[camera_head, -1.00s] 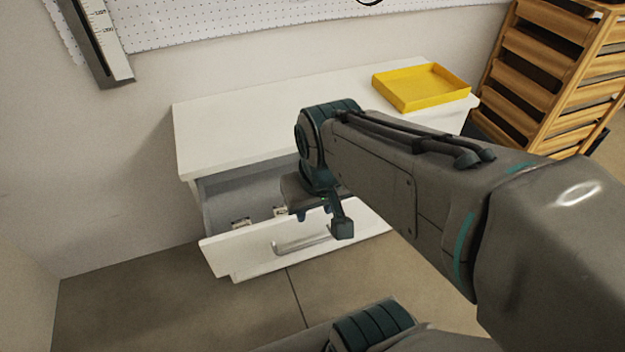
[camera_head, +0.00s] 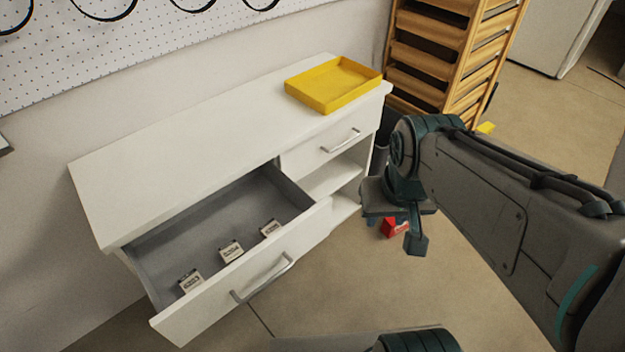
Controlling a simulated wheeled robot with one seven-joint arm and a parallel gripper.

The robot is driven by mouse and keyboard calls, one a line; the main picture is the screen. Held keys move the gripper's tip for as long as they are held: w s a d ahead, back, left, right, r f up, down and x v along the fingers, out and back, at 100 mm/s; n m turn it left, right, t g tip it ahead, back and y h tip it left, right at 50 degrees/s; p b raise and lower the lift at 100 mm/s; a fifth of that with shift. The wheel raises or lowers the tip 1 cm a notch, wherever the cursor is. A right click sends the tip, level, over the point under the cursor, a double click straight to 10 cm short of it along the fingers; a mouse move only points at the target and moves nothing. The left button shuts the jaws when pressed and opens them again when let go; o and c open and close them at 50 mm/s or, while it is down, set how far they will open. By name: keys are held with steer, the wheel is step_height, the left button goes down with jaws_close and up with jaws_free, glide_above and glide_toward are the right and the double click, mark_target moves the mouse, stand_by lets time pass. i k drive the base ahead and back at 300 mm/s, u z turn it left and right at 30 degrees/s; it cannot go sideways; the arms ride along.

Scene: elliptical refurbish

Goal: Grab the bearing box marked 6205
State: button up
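An open drawer (camera_head: 222,222) of the white cabinet holds three small light boxes in a row near its front panel. There is a left box (camera_head: 190,281), a middle box (camera_head: 231,250) and a right box (camera_head: 270,229). Each has dark print, too small to read, so I cannot tell which is marked 6205. My gripper (camera_head: 397,229) is to the right of the drawer, apart from it, over the floor. One finger hangs down in view; the gap between the fingers is not clear, and I see nothing held.
The white cabinet (camera_head: 165,165) carries a yellow tray (camera_head: 335,86) on its right end. A closed drawer (camera_head: 335,140) sits above open shelves at its right. A wooden rack (camera_head: 440,50) stands behind. A red object (camera_head: 392,228) lies on the floor beyond my gripper.

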mark_target(267, 229)
steer(key=z, duration=1.25)
steer(key=k, duration=0.8)
steer(key=u, duration=0.85)
steer(key=i, duration=1)
